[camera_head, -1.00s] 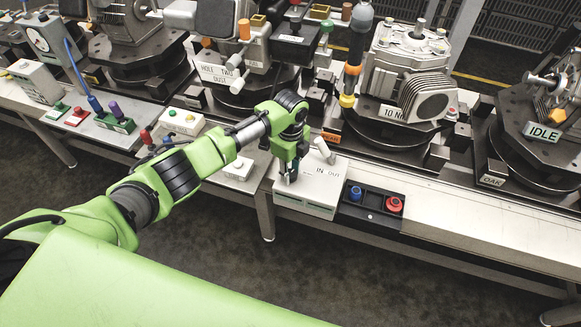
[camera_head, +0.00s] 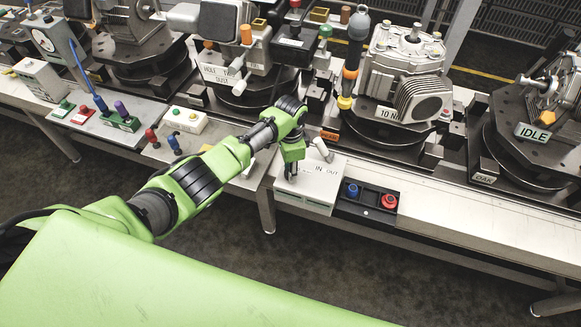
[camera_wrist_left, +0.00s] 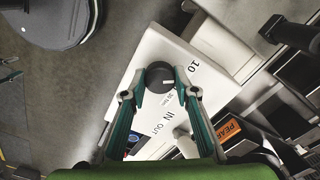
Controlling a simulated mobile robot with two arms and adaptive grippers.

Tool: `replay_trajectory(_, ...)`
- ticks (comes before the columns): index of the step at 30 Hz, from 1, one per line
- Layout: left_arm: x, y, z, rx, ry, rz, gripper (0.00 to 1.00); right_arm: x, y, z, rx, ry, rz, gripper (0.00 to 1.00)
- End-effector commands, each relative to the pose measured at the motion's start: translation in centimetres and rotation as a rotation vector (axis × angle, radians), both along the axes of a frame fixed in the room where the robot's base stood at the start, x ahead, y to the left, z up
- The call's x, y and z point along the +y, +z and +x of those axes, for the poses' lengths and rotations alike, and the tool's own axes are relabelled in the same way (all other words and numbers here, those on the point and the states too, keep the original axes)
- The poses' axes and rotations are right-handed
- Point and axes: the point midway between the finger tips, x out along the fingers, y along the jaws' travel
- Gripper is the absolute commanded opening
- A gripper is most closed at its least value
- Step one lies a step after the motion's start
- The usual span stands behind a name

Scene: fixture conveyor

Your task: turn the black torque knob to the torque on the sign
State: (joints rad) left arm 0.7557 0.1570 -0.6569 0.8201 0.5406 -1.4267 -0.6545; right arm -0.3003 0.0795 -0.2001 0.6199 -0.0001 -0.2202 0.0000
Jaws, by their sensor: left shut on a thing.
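The black torque knob (camera_wrist_left: 159,72) is a round dark cap on a white box (camera_wrist_left: 158,42) in the left wrist view. A small light mark shows on the knob; printing around it includes "10" and "IN OUT". My left gripper (camera_wrist_left: 161,81) is shut on the knob, one finger on each side. In the head view my left gripper (camera_head: 291,176) reaches down to the left part of the white box (camera_head: 318,192), and the knob is hidden there. A sign (camera_head: 387,113) reading "10 N", with its end unclear, is on the grey machine behind the box.
A black tray (camera_head: 370,205) with a blue button (camera_head: 352,190) and a red button (camera_head: 389,202) adjoins the box on the right. An "IDLE" sign (camera_head: 534,132) is at right. The bench (camera_head: 470,225) right of the tray is clear.

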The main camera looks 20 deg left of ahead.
Motion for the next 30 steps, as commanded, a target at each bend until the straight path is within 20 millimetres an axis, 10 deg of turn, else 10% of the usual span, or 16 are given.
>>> replay_trajectory(28, 0.00, 0.06, 0.07, -0.001, 0.197, 0.000, 0.06, -0.03, 0.95, 0.03, -0.001, 0.000, 0.000, 0.40)
replay_trajectory(30, 0.00, 0.06, 0.08, -0.002, 0.197, -0.001, 0.43, -0.04, 0.95, 0.04, -0.001, 0.000, 0.000, 0.40)
